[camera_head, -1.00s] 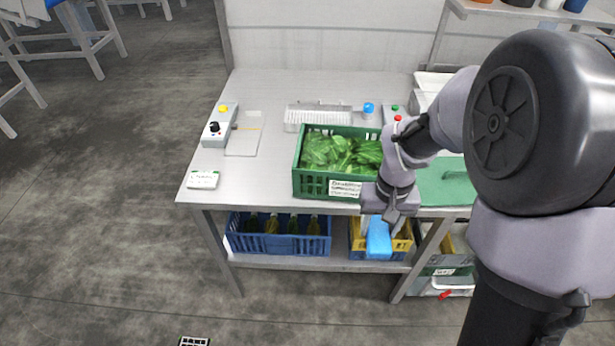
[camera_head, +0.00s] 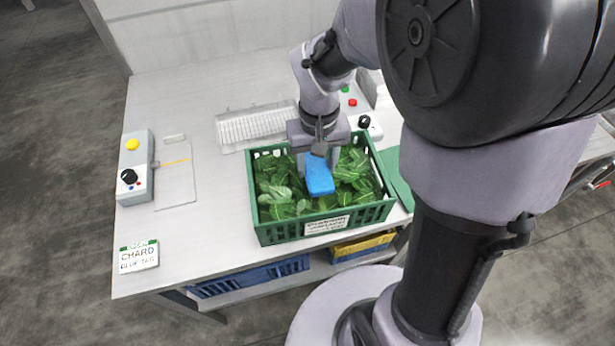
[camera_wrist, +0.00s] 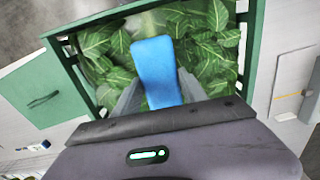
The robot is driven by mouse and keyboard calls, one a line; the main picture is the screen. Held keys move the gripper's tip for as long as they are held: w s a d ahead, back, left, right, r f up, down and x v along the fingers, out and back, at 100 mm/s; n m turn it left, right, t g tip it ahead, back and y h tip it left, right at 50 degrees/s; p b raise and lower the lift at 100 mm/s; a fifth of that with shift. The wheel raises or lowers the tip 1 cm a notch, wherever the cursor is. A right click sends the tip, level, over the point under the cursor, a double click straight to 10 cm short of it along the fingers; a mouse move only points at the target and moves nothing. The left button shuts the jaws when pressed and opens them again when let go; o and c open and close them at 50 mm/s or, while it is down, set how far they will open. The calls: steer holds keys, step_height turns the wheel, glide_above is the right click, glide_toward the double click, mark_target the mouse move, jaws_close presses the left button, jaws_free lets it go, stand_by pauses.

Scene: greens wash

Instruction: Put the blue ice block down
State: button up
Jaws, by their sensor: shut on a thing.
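The blue ice block (camera_head: 319,177) is in my gripper (camera_head: 318,158), which is shut on it. The block is over the green crate (camera_head: 283,234) of leafy greens (camera_head: 284,190). In the wrist view the block (camera_wrist: 156,70) sticks out between the two grey fingers, with the leaves (camera_wrist: 207,50) behind it and the crate's rim (camera_wrist: 247,50) around them. I cannot tell whether the block touches the leaves.
A white wire rack (camera_head: 256,125) stands behind the crate. A control box with a yellow button (camera_head: 135,170) and a flat pad (camera_head: 176,178) are at left. A chard sign (camera_head: 139,257) lies at the front left. The steel table (camera_head: 205,230) is bare between sign and crate. Blue (camera_head: 250,277) and yellow (camera_head: 362,243) crates sit below.

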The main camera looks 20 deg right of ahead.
mark_target(316, 180)
steer(key=f+b, duration=0.4)
steer(key=f, duration=0.6)
steer(key=shift+s+f+b, duration=0.15)
steer(key=shift+s+b, duration=0.05)
steer(key=shift+b, duration=0.2)
steer(key=o, duration=1.5)
steer(key=shift+r, duration=0.2)
